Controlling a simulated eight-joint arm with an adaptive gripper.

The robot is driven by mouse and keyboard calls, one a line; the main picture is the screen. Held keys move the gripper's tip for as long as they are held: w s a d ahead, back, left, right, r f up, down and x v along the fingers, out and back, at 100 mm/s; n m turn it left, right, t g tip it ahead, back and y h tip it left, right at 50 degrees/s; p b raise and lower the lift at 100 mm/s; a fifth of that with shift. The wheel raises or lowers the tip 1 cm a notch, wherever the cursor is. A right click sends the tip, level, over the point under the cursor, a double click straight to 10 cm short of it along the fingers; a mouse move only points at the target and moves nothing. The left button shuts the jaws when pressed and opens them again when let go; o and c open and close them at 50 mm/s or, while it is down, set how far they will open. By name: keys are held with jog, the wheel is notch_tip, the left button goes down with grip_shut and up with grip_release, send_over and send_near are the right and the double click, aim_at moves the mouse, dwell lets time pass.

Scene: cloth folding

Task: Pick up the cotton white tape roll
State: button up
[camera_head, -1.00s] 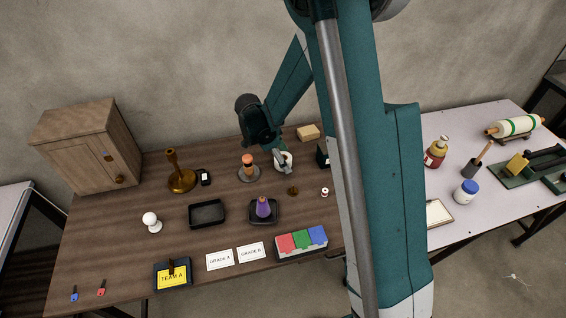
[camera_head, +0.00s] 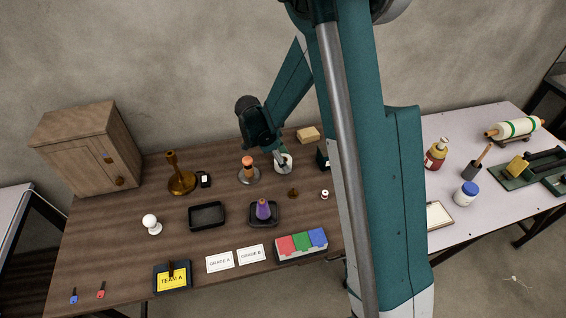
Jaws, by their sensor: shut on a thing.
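The cotton white tape roll (camera_head: 288,165) shows as a small white ring at the back middle of the wooden table, partly covered by my gripper. My gripper (camera_head: 282,162) reaches down to it from the upper left, below the dark wrist. The fingers are shut on the roll's wall. I cannot tell whether the roll touches the table or is slightly above it.
An orange-and-black striped object (camera_head: 248,166) stands on a round base just left of the roll. A tan block (camera_head: 308,134) lies behind it. A small brown object (camera_head: 293,193) and a small white spool (camera_head: 325,194) are in front. A black tray (camera_head: 207,215) sits front left.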

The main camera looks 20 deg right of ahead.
jog(key=shift+r, duration=0.15)
notch_tip(320, 180, up, 10)
jog(key=p, duration=0.1)
jog(key=shift+p, duration=0.3)
jog(key=shift+w+a, duration=0.1)
dwell(0.6)
